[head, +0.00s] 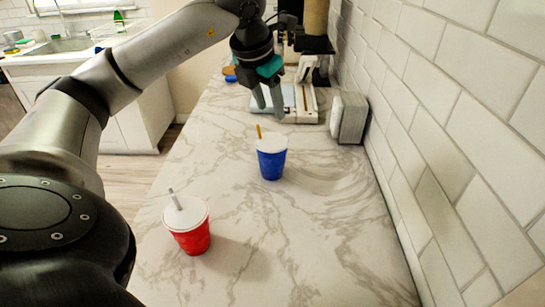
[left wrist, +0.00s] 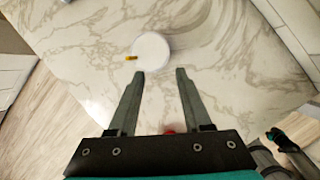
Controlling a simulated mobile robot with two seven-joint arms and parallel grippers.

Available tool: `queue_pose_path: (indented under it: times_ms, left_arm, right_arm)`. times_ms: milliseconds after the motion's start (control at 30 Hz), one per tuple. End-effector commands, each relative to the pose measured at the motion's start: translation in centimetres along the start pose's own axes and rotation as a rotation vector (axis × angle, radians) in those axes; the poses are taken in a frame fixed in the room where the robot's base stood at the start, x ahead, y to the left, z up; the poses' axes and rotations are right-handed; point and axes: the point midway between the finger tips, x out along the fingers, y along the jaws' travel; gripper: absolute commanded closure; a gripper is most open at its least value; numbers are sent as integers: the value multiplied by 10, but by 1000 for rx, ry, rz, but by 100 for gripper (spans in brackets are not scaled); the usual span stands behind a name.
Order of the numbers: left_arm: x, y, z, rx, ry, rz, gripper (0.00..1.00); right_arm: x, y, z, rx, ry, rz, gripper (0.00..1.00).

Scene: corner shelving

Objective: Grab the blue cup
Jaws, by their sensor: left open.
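The blue cup (head: 271,164) stands upright on the marble counter, with a white lid and an orange straw. In the left wrist view its white lid (left wrist: 152,52) shows from above, just beyond the fingertips, and its blue side is hidden. My left gripper (head: 268,110) is open and empty, with its fingers pointing down, above and apart from the cup. In the left wrist view its two fingers (left wrist: 158,74) are spread wide.
A red cup (head: 192,240) with a white lid and grey straw stands nearer on the counter (head: 310,240). A white appliance (head: 300,105) and a grey block (head: 348,118) stand behind the blue cup. A tiled wall (head: 440,110) bounds the right side.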

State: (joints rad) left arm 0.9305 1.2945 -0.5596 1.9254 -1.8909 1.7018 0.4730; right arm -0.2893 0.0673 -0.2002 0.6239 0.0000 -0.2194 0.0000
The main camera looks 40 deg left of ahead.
Motion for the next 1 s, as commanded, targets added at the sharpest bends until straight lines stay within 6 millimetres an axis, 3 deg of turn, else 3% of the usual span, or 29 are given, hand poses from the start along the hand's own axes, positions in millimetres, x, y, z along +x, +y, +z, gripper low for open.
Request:
queue_pose_path:
  times_ms: [33,300,567,1000]
  left_arm:
    - [14,-2,-6,1,-1,-1,51]
    - [49,-6,-20,1,-1,-1,51]
    - [65,-7,-24,1,0,-3,51]
    - [148,-7,-23,0,1,-2,51]
  right_arm:
    - [15,0,1,0,1,0,50]
    - [52,9,23,-7,-26,12,50]
    - [62,10,25,-7,-27,12,50]
    - [77,12,12,-1,-1,17,50]
